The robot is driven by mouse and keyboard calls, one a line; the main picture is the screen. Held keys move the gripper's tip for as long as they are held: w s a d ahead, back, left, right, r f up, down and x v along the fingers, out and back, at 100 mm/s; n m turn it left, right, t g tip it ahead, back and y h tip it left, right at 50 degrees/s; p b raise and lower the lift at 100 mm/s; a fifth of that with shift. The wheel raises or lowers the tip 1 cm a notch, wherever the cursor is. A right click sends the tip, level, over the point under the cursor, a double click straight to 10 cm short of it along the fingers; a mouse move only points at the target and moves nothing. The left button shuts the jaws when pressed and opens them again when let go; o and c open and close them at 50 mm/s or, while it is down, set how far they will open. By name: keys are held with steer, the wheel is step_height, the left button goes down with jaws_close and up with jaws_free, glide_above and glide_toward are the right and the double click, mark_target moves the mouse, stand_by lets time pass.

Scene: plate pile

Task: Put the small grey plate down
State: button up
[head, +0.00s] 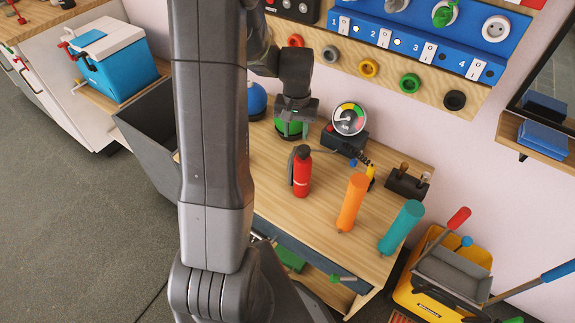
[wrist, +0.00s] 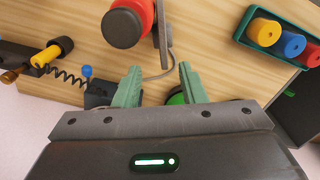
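I cannot make out a small grey plate in either view. My gripper (head: 294,120) is over the back of the wooden workbench (head: 262,178) in the head view. In the wrist view its two green fingers (wrist: 158,85) stand apart, with bare wood and a thin cable showing between them and nothing held. A round green thing (head: 290,130) is just below the gripper in the head view. In the wrist view a green and black round thing (wrist: 177,98) shows partly behind the right finger. My arm hides part of the bench.
A green tray (wrist: 243,28) of coloured cylinders shows in the wrist view. Free wood lies left of the extinguisher.

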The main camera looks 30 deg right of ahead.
mark_target(294, 153)
steer(key=f, duration=1)
steer(key=shift+w+a+f, duration=0.1)
steer(key=shift+w+f, duration=0.1)
steer(key=shift+f, duration=0.15)
jaws_close()
steer(key=shift+r, duration=0.1)
stand_by(1.0)
